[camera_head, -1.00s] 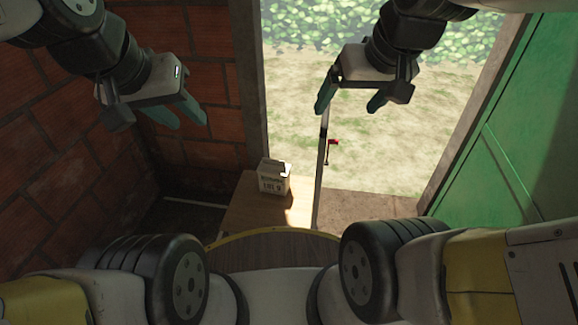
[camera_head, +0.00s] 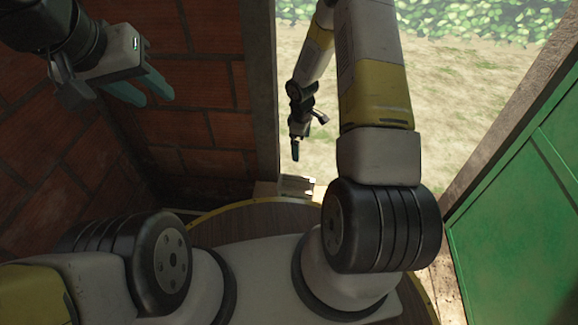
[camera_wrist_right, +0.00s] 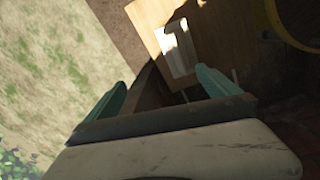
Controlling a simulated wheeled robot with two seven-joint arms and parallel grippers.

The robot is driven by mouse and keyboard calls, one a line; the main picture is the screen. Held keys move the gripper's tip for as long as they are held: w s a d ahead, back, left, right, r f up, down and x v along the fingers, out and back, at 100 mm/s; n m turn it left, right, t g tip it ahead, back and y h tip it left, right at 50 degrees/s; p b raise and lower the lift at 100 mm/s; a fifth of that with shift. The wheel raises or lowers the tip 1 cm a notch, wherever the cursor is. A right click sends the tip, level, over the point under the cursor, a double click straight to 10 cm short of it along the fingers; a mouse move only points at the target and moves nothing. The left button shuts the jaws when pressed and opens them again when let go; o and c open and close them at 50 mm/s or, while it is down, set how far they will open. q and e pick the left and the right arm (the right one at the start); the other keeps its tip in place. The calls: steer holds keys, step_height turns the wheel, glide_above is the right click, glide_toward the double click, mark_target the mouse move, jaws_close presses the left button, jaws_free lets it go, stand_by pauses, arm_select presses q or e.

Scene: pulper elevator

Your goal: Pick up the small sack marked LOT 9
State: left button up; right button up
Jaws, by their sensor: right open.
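The small pale sack (camera_head: 297,186) stands low beside the door post in the head view. My base's rim hides its lower part, and its marking cannot be read now. My right gripper (camera_head: 295,150) points down just above it in that view, apart from it. In the right wrist view my right gripper (camera_wrist_right: 162,82) is open with nothing between its fingers. Beyond them a pale sunlit shape lies on the wooden board (camera_wrist_right: 217,28); I cannot tell whether it is the sack or a light patch. My left gripper (camera_head: 145,86) is open and empty at upper left.
A brick wall (camera_head: 190,75) closes off the left, ending at the door post (camera_head: 260,90). A green door (camera_head: 515,200) stands on the right. Sunlit ground (camera_head: 440,100) lies beyond the open doorway. My own right arm covers much of the middle.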

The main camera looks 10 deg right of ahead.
mark_target(297, 176)
steer(key=s+f, duration=0.1)
steer(key=f, duration=0.3)
steer(key=s+a+f+n, duration=0.1)
steer(key=f, duration=0.3)
steer(key=s+f+n, duration=0.1)
steer(key=f, duration=0.4)
steer(key=shift+a+g, duration=0.4)
step_height(297, 176, down, 7)
steer(key=shift+w+a+r, duration=0.1)
steer(key=shift+a, duration=0.05)
steer(key=shift+c, duration=0.2)
steer(key=c, duration=2.1)
